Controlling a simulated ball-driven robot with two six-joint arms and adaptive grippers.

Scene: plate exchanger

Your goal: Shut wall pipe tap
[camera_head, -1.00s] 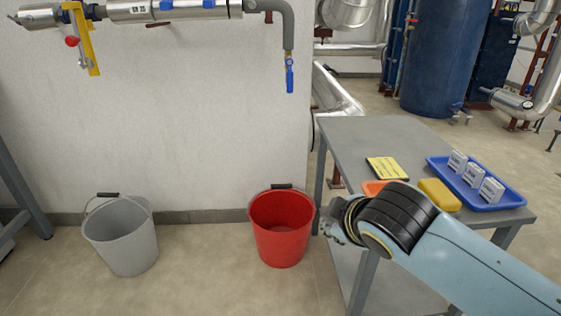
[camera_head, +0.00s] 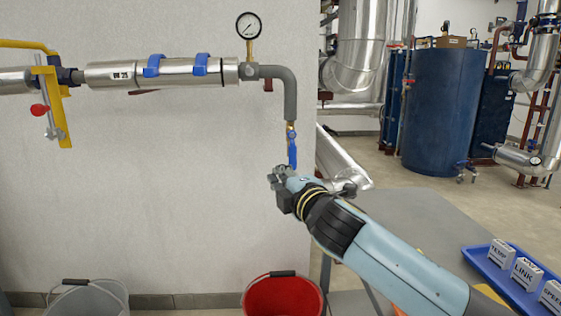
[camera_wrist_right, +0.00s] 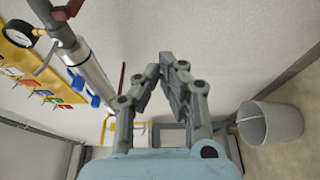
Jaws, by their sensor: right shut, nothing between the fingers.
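The wall pipe tap (camera_head: 292,151) has a blue lever that hangs straight down below a brass fitting, at the lower end of the grey bent pipe (camera_head: 290,98). My right gripper (camera_head: 277,173) is just below and slightly left of the lever's lower end in the head view. Whether it touches the lever cannot be told. In the right wrist view the gripper (camera_wrist_right: 167,62) shows its fingertips together with nothing between them. I cannot make out the blue lever in that view. My left gripper is out of view.
A pressure gauge (camera_head: 248,26) stands on the pipe. A red bucket (camera_head: 283,297) and a grey bucket (camera_head: 87,299) stand by the wall. A grey table (camera_head: 415,225) with a blue tray (camera_head: 490,267) is at right. Bare wall lies left of the gripper.

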